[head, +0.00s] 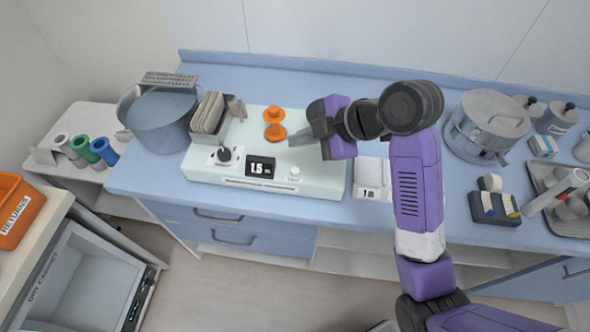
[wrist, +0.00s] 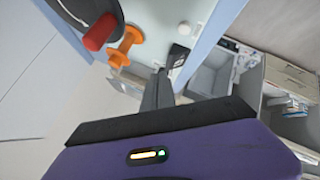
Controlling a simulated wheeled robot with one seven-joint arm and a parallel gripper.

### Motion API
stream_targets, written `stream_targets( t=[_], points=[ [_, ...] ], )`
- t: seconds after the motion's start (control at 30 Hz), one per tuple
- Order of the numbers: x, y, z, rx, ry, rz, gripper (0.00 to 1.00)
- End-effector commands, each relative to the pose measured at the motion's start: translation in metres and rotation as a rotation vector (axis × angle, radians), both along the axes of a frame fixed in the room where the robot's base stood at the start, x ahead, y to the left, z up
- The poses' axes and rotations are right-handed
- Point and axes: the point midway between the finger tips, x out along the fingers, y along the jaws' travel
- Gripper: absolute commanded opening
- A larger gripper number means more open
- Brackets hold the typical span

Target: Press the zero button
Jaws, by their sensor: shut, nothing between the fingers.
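The white round button (head: 295,171) sits at the front right of a pale panel device (head: 320,178), with a small label below it that I cannot read clearly. In the wrist view the button (wrist: 182,29) shows past the fingertips, near the panel's edge. My gripper (head: 291,141) is shut and empty, its fingers pointing left over the panel, behind the button in the head view and apart from it. The fingers also show in the wrist view (wrist: 159,76).
An orange spool-shaped piece (head: 274,124) stands on the panel just left of my fingertips. A black knob (head: 224,154) and a card holder (head: 212,118) are further left. A large pot (head: 162,118) stands beyond the panel's left end. A white box (head: 372,180) is to the right.

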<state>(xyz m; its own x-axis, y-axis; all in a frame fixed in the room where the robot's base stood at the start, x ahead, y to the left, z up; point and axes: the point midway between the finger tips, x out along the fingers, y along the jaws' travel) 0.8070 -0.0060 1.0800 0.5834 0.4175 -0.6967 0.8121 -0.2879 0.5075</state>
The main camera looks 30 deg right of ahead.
Motion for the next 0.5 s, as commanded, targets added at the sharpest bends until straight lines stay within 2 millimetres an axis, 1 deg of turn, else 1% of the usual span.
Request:
stream_targets(
  t=[0.03, 0.4, 0.5],
  points=[
    [0.0, 0.0, -0.01, 0.001, 0.001, 0.0, 0.0],
    [0.0, 0.0, -0.059, 0.001, 0.001, 0.0, 0.0],
    [0.0, 0.0, -0.069, 0.001, 0.001, 0.0, 0.0]
  ],
)
